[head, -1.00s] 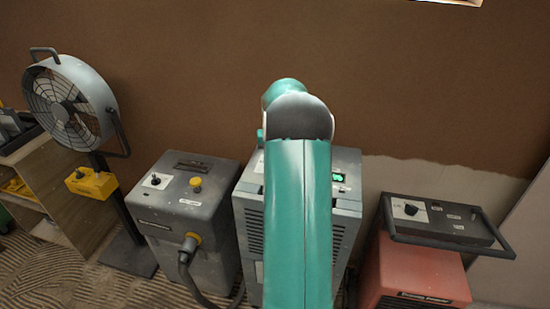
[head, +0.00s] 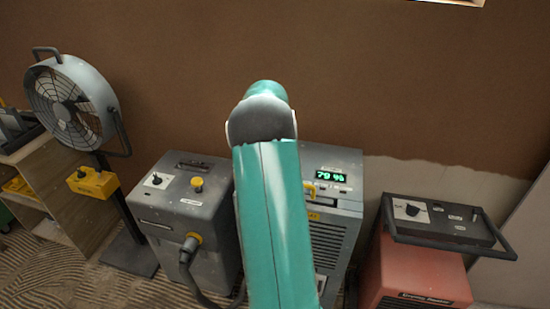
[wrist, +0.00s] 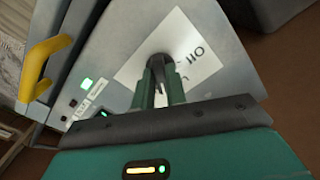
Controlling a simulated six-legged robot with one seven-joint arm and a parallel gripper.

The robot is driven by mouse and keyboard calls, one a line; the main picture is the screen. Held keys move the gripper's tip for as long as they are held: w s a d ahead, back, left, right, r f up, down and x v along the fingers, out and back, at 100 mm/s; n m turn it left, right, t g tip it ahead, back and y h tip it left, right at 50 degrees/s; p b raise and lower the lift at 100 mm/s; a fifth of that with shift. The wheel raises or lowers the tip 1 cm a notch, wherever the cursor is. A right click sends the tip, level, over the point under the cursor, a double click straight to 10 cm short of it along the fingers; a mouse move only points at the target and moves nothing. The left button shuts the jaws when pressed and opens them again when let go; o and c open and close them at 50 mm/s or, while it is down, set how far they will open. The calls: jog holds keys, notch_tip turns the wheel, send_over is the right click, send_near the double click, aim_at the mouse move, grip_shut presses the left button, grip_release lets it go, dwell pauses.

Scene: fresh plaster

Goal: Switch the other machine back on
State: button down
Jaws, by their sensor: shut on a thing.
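The grey middle machine (head: 333,215) has a lit green display and a small yellow handle. My arm covers its left part in the head view and hides my gripper there. In the wrist view my gripper (wrist: 160,82) is shut on a dark switch knob (wrist: 160,63). The knob stands on a white label with dark lettering, on the grey panel (wrist: 118,60). A yellow handle (wrist: 45,60) and a green light (wrist: 87,84) show to the left. The lettering around the knob is partly hidden, so its setting cannot be read.
A dark grey box (head: 185,215) with a toggle, yellow button and plugged cable stands left. A red heater (head: 415,270) with a knob and bar handle stands right. A fan (head: 70,100) and a shelf (head: 50,195) are at far left. The brown wall is close behind.

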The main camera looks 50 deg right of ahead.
jog(key=m, duration=0.5)
jog(key=shift+w+r, duration=0.1)
jog(key=shift+m, duration=0.4)
jog(key=c, duration=1.4)
grip_release()
jog(key=shift+c, duration=0.2)
notch_tip(320, 180, up, 14)
